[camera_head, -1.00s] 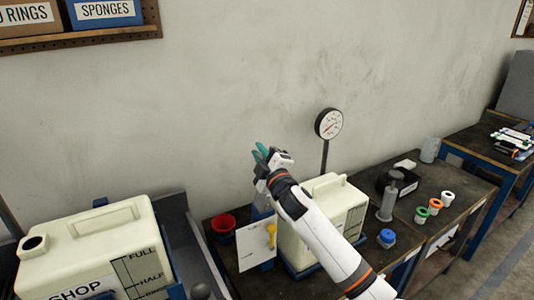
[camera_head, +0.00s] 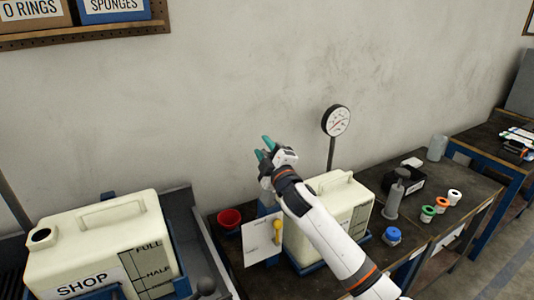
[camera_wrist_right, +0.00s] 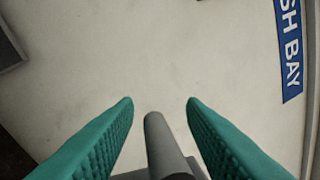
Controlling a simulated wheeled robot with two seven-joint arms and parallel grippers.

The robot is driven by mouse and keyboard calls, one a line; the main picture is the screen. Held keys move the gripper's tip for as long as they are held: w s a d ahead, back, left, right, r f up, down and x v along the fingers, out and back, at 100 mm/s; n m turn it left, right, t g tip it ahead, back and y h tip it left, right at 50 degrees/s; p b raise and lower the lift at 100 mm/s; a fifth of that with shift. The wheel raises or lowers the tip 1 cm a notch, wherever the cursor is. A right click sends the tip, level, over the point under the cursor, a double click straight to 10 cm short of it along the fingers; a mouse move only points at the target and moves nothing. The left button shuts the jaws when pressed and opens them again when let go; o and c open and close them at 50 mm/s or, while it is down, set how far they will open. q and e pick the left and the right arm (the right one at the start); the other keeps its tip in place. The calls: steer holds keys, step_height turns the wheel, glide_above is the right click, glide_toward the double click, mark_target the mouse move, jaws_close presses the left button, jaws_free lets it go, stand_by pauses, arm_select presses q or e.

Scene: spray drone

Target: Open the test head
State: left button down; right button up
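My right gripper (camera_head: 265,148) is raised beside the pale tank on the bench, with the wall behind it. In the right wrist view its teal fingers (camera_wrist_right: 160,104) are spread apart. A grey cylinder (camera_wrist_right: 165,145) shows between them with gaps on both sides; I cannot tell whether it is part of the test head. A yellow lever (camera_head: 277,230) shows in front of a white card (camera_head: 258,243), below the gripper. A round dial gauge (camera_head: 336,120) stands on a post behind the tank. My forearm hides part of the tank. My left gripper is out of view.
The pale tank (camera_head: 342,187) sits close under my right arm. A red cup (camera_head: 229,218) is left of the card. A blue-capped jar (camera_head: 392,235), a grey upright plunger (camera_head: 395,195) and small coloured rolls (camera_head: 441,204) stand to the right. A SHOP tank (camera_head: 140,220) fills the lower left.

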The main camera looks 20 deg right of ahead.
steer(key=s+f+b, duration=0.2)
steer(key=s+b, duration=0.1)
steer(key=s, duration=0.8)
steer(key=shift+s, duration=0.4)
steer(key=shift+f, duration=0.15)
